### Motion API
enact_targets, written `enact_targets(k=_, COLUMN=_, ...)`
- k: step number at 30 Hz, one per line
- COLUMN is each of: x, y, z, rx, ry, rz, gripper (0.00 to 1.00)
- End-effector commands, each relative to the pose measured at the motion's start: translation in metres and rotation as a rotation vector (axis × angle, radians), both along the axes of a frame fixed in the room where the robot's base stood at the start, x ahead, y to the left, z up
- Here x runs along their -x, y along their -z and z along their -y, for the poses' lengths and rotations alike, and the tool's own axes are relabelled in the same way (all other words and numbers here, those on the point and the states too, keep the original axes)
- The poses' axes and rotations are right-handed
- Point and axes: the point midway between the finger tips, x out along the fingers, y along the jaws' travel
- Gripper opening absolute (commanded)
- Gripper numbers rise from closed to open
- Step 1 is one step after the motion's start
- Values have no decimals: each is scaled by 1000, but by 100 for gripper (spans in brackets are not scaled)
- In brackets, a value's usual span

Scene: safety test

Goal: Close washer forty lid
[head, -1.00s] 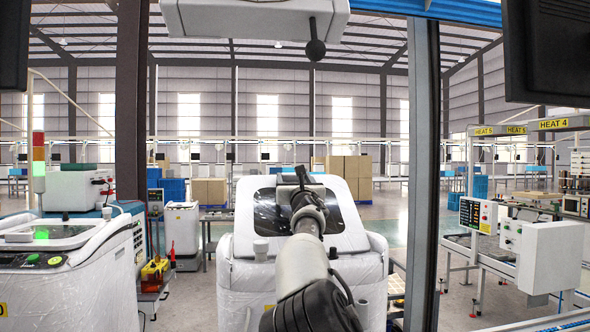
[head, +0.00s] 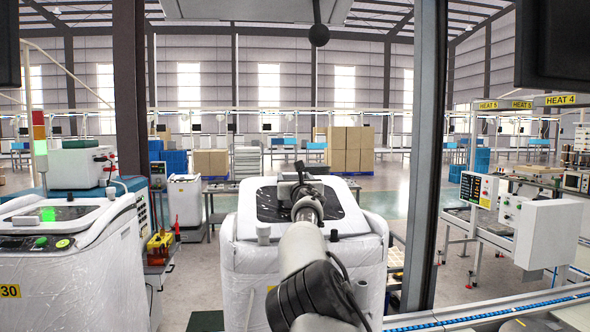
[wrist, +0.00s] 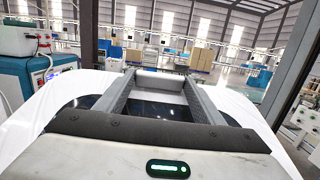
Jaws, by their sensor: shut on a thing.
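The white washer (head: 256,262) stands in the middle of the head view, with its number hidden behind my arm. Its lid (head: 336,205) has a dark window and lies low, nearly flat over the top; I cannot tell whether it is fully down. My gripper (head: 301,178) is at the far side of the lid, and my arm covers part of the window. In the wrist view, my gripper (wrist: 160,97) is shut on a pale grey handle (wrist: 160,82) above the dark window.
Washer 30 (head: 60,265) stands at the left with a green light. A grey post (head: 428,160) rises close to the right of the washer. A conveyor (head: 480,305) and a white control box (head: 547,233) are at the right. Brown boxes (head: 350,150) stand behind.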

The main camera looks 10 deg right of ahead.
Motion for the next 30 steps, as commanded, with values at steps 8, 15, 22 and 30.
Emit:
enact_targets(k=8, x=-7, y=13, z=-1, rx=-2, ry=-3, rz=-69, gripper=22)
enact_targets(k=15, x=-9, y=20, z=-1, rx=-1, ry=-4, rz=-90, gripper=22)
enact_targets(k=22, x=-9, y=20, z=-2, rx=-2, ry=-4, rz=-91, gripper=22)
enact_targets(k=30, x=-9, y=20, z=-1, rx=-1, ry=-3, rz=-91, gripper=81)
